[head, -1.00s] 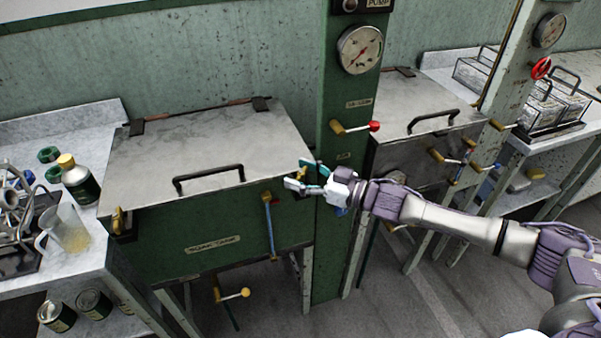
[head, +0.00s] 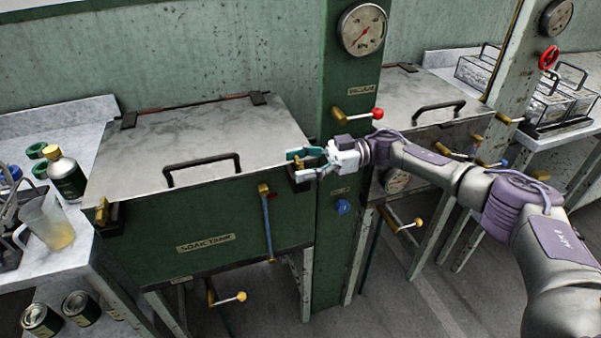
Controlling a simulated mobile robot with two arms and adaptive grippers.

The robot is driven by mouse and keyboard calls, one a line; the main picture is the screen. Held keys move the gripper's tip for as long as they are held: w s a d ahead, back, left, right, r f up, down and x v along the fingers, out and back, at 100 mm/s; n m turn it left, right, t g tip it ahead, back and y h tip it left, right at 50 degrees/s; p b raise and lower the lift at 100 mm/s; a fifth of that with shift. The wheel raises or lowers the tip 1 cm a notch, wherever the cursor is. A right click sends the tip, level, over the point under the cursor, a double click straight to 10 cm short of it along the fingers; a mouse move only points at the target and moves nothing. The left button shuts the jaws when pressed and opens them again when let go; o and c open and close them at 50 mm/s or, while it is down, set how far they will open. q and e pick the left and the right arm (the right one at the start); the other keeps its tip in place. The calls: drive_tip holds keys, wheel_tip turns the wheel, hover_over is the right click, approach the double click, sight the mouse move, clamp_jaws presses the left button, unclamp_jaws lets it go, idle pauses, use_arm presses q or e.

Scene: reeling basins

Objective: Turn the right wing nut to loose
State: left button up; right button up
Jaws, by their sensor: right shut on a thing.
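The soak tank (head: 215,222) is a green box with a grey metal lid (head: 215,135) that lies shut, with a black handle on top. The right wing nut (head: 299,165) is at the tank's front right corner, mostly hidden by my right gripper. My right gripper (head: 297,164), with teal fingers, reaches in from the right and is shut on this wing nut. The turn of the nut cannot be made out. The left wing nut (head: 102,212) is brass and sits at the front left corner. My left gripper is not in view.
A green post (head: 335,255) with a gauge (head: 362,29), a red-knobbed valve (head: 377,114) and a blue knob (head: 343,207) stands just right of the tank. A blue-handled lever (head: 267,225) hangs on the tank front. Bottles and a jug (head: 48,222) crowd the left bench.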

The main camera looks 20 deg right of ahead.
drive_tip(key=shift+r+n+g, duration=0.1)
drive_tip(key=shift+n+g, duration=0.2)
drive_tip(key=shift+g, duration=0.2)
drive_tip(key=o, duration=1.2)
drive_tip(key=shift+c, duration=0.2)
